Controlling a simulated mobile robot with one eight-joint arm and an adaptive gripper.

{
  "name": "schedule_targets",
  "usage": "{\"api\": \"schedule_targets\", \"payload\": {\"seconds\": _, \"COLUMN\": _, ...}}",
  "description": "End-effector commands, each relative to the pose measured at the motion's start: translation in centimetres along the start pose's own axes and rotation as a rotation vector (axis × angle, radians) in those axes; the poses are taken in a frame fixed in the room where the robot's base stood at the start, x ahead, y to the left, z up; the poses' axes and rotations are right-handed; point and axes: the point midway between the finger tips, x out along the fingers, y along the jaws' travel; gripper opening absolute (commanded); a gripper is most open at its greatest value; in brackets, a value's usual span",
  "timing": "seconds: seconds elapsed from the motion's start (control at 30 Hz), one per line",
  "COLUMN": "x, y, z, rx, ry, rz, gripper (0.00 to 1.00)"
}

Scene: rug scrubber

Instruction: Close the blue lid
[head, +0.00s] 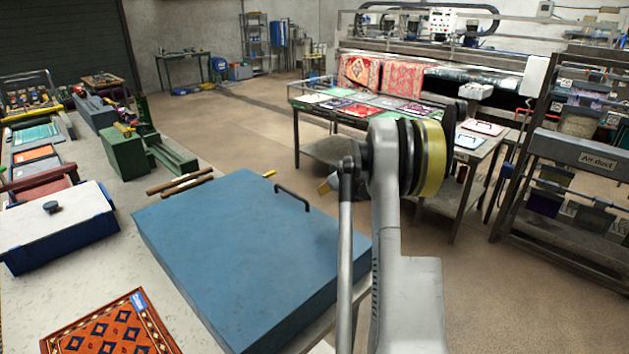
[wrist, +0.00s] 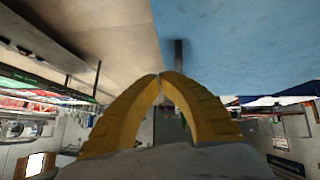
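The blue lid (head: 235,240) lies flat and looks level on its box on the near bench, with a black handle (head: 292,196) near its far right edge. I cannot see any gap under it from here. The lid's blue surface (wrist: 250,45) fills the upper right there, and a dark bar, apparently the handle (wrist: 178,52), is close to the tips.
A sample table (head: 345,145) stands across open floor (head: 235,120).

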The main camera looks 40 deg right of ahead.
Motion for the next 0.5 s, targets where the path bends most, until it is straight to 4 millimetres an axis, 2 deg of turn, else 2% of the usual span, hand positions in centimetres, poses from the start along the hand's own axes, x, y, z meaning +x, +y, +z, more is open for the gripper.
{"api": "schedule_targets", "payload": {"seconds": 0.03, "x": 1.6, "y": 0.1, "z": 1.7, "rx": 0.021, "ry": 0.0, "rz": -0.018, "gripper": 0.0}}
{"api": "schedule_targets", "payload": {"seconds": 0.2, "x": 4.5, "y": 0.0, "z": 4.5, "rx": 0.079, "ry": 0.0, "rz": -0.078, "gripper": 0.0}}
{"api": "schedule_targets", "payload": {"seconds": 0.5, "x": 6.8, "y": -0.4, "z": 6.8, "rx": 0.129, "ry": 0.0, "rz": -0.129, "gripper": 0.0}}
